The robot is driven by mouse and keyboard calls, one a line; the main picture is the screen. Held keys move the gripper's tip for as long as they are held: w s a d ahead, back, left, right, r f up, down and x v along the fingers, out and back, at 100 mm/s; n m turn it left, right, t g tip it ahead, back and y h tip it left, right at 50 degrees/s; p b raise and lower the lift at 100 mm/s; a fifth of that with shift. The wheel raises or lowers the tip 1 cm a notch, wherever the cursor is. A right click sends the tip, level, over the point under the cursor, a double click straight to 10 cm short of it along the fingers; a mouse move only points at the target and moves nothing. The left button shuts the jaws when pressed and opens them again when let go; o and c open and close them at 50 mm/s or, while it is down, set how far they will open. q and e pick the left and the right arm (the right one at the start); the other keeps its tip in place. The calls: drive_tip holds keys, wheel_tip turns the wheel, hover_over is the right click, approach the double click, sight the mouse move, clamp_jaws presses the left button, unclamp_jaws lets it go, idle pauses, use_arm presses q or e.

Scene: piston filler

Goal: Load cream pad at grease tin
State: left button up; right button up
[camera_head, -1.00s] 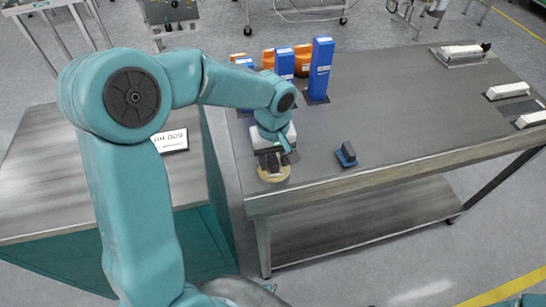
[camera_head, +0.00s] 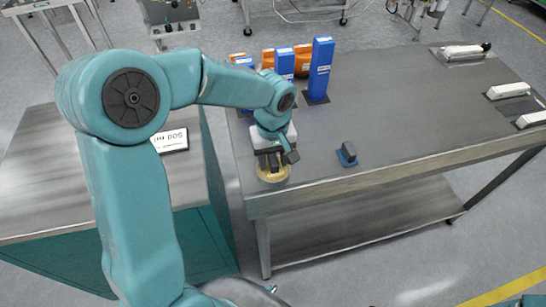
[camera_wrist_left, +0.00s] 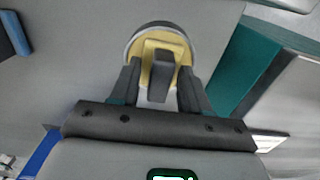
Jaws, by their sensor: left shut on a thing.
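My left gripper (camera_head: 272,168) is shut on the dark grip of the cream pad, with a finger on each side of it. In the left wrist view the grip (camera_wrist_left: 158,77) stands between the fingers and the pad's pale yellow plate (camera_wrist_left: 163,45) shows behind it. The round grease tin (camera_wrist_left: 136,36), with a grey rim and yellowish inside, is directly beyond the pad. In the head view the tin (camera_head: 271,179) sits near the bench's front left corner, under the gripper. The pad overlaps the tin; I cannot tell whether they touch. My right gripper is out of view.
A blue pad with a dark grip (camera_head: 347,154) stands on the metal bench (camera_head: 410,110), right of the tin. Blue upright blocks (camera_head: 319,68) and orange containers (camera_head: 267,58) stand behind. White-topped items lie at the far right. A label plate (camera_head: 171,140) is on the left table.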

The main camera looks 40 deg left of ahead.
sight(273, 158)
use_arm(q)
drive_tip(key=shift+r+p, duration=0.65)
wheel_tip(273, 158, up, 6)
drive_tip(key=p, duration=0.4)
drive_tip(key=shift+f, duration=0.15)
idle(0.3)
